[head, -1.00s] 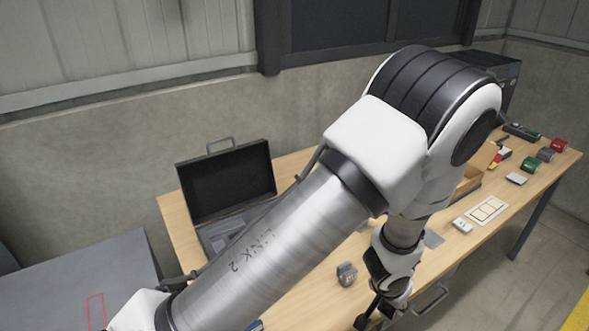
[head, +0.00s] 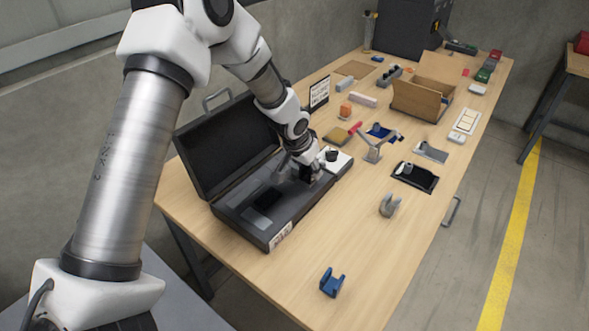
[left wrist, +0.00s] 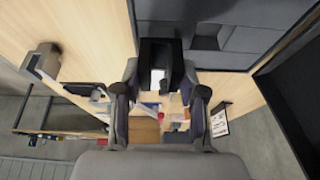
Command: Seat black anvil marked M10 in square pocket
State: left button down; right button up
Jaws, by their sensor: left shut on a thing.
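The black anvil (left wrist: 173,48) is in my left gripper (left wrist: 160,95), between its two fingers in the left wrist view. A white patch shows on its near face; I cannot read a marking. In the head view the left gripper (head: 312,172) is over the right part of the open black case (head: 235,222), with the dark anvil (head: 305,173) below it, partly hidden. The case holds a grey insert with a dark rectangular recess (head: 263,200). I cannot tell whether the anvil touches the insert, or which recess is the square pocket. My right gripper is out of view.
The raised lid (head: 222,145) stands behind the insert, close to my left arm. A blue cradle (head: 332,283) and a grey forked part (head: 390,205) lie on the table (head: 350,235). A cardboard box (head: 422,98) stands farther right. The table's front area is mostly clear.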

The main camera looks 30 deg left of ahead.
pick_arm(q)
jog(key=a, duration=0.3)
jog(key=w+a+p, duration=0.1)
jog(key=a, duration=0.3)
jog(key=shift+w+f, duration=0.15)
jog(key=shift+w, duration=0.05)
jog(key=f, duration=0.3)
jog(key=shift+w+d+f+p, duration=0.25)
jog(key=shift+d+p, duration=0.05)
jog(key=shift+d, duration=0.05)
jog(key=shift+a, duration=0.15)
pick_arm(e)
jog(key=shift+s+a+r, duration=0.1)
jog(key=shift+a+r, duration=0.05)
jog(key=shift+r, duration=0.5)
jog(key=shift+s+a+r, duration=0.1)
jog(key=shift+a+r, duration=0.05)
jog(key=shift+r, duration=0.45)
pick_arm(q)
jog(key=shift+s+f, duration=0.1)
jog(key=shift+f, duration=0.1)
jog(key=c, duration=0.7)
grip_release()
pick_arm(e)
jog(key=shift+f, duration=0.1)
pick_arm(q)
jog(key=shift+o, duration=0.2)
